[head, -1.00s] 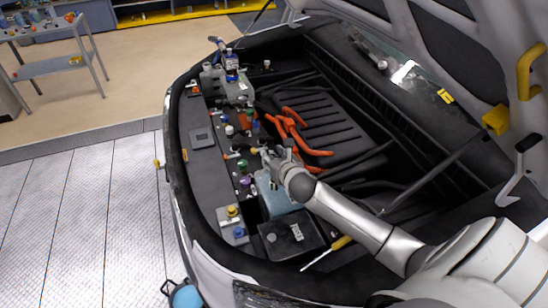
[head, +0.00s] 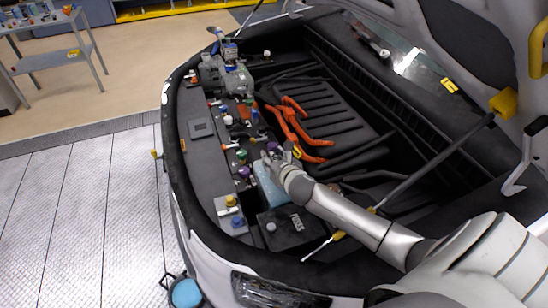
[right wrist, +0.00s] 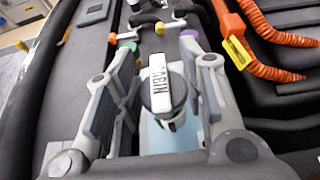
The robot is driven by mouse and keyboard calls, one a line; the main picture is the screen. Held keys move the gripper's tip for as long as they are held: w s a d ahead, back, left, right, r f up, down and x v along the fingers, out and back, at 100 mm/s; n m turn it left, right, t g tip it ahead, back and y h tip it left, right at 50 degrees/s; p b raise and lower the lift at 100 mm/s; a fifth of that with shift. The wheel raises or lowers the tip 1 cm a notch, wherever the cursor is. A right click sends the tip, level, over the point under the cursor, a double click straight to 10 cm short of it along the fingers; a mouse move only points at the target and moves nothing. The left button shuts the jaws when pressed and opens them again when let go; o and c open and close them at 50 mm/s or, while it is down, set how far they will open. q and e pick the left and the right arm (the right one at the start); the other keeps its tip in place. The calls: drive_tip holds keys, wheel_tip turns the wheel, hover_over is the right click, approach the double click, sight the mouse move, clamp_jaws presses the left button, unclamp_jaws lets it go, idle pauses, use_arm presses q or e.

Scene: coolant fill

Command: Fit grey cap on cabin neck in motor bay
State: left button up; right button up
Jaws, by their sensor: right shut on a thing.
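My right gripper (head: 268,158) is low over the left side of the motor bay, above a light-blue tank (head: 268,186). In the right wrist view its two fingers (right wrist: 158,75) stand on either side of a round grey cap (right wrist: 162,92) with a raised white bar lettered CABIN. The gripper is shut on this cap. The cap is over the pale-blue tank top (right wrist: 165,137). The neck under it is hidden, so I cannot tell whether the cap is seated. My left gripper is not in view.
Purple (head: 244,172), green (head: 241,156) and yellow (head: 230,200) caps are near the gripper. Orange cables (head: 292,122) run to its right. A black battery box (head: 285,226) and a yellow-handled screwdriver (head: 337,236) lie in front. The raised hood's strut (head: 440,165) crosses the right side.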

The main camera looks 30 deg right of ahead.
drive_tip(key=shift+p, duration=0.85)
idle(1.6)
drive_tip(key=shift+f+b, duration=0.85)
drive_tip(key=shift+f, duration=0.65)
drive_tip(key=o, duration=1)
drive_tip(key=shift+r, duration=0.1)
drive_tip(key=shift+s, duration=0.15)
drive_tip(key=v, duration=1.1)
drive_tip(key=shift+s+a+r, duration=0.1)
drive_tip(key=shift+s+r, duration=0.05)
drive_tip(key=shift+s, duration=0.25)
